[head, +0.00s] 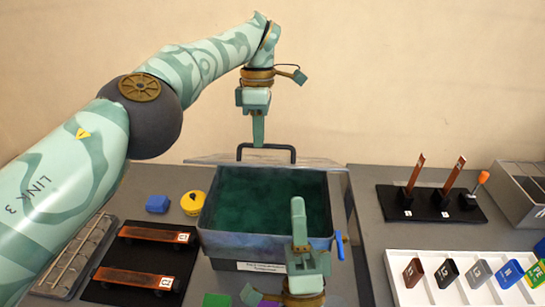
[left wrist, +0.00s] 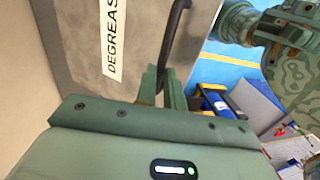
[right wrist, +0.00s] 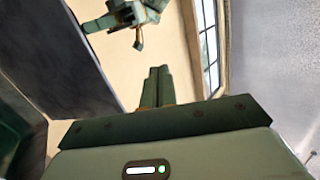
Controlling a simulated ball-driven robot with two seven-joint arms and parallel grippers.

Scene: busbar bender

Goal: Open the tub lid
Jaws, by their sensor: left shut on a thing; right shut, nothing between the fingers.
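The grey tub (head: 208,238) stands in the middle of the head view with its top uncovered, showing dark green contents. Its lid (head: 322,163) is raised at the tub's back edge, seen nearly edge-on. The lid's black handle (head: 280,147) is at the fingertips of my left gripper (head: 258,142), which is shut on it. The left wrist view shows the handle (left wrist: 176,35) at the fingers (left wrist: 165,85) and the grey lid face (left wrist: 75,50) with a "DEGREAS…" label. My right gripper (head: 298,205) is shut and empty at the tub's front edge; its fingers (right wrist: 157,85) also show in the right wrist view.
A blue block (head: 158,204) and a yellow round container (head: 193,202) sit left of the tub, near dark trays with copper bars (head: 135,277). Right of the tub are a black stand (head: 430,205) and a white tray (head: 400,257) with several labelled blocks.

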